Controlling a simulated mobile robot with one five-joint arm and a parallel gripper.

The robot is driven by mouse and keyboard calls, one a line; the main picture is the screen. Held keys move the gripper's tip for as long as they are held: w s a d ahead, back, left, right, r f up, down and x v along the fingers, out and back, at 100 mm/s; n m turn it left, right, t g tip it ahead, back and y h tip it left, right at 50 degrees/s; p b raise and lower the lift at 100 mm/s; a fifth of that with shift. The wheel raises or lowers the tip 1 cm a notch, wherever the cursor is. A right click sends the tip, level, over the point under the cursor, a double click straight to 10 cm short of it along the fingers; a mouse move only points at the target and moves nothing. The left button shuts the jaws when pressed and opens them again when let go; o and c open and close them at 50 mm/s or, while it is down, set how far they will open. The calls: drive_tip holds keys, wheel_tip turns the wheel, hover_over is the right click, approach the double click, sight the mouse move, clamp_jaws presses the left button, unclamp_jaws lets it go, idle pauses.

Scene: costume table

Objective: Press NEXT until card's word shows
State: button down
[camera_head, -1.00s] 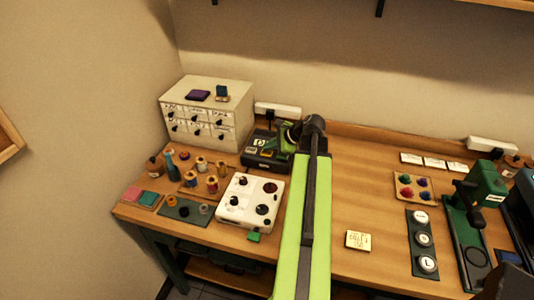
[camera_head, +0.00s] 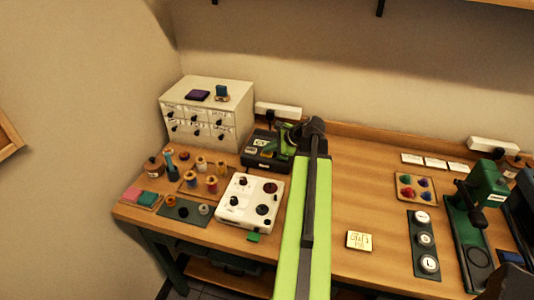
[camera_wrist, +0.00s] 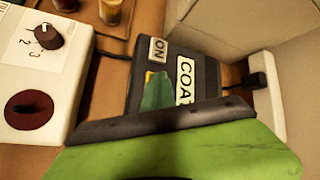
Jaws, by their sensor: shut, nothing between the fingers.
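A dark box-shaped device (camera_head: 262,160) stands against the back wall; it also shows in the wrist view (camera_wrist: 205,72). On it are a small plate reading "ON" (camera_wrist: 158,50) and a white plate with letters like "COAT" (camera_wrist: 184,80), partly covered at its lower end. My gripper (camera_head: 284,134) is shut and empty, over the device's right part. Its green, yellow-marked tip (camera_wrist: 157,88) lies over the device face in the wrist view; contact cannot be told. I cannot make out a NEXT button. A cream card (camera_head: 358,241) lies on the table; its handwriting is too small to read.
A white control box with knobs (camera_head: 250,201) stands close in front of the device. A drawer cabinet (camera_head: 207,112) is behind left, with thread spools (camera_head: 211,184) before it. A white power strip (camera_head: 278,109) lies behind. Bare wood surrounds the card.

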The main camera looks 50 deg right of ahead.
sight(269, 154)
drive_tip(key=shift+r, duration=0.1)
drive_tip(key=shift+r+p, duration=0.8)
drive_tip(key=shift+p, duration=0.1)
wheel_tip(269, 154, up, 5)
drive_tip(key=p, duration=0.5)
idle(1.4)
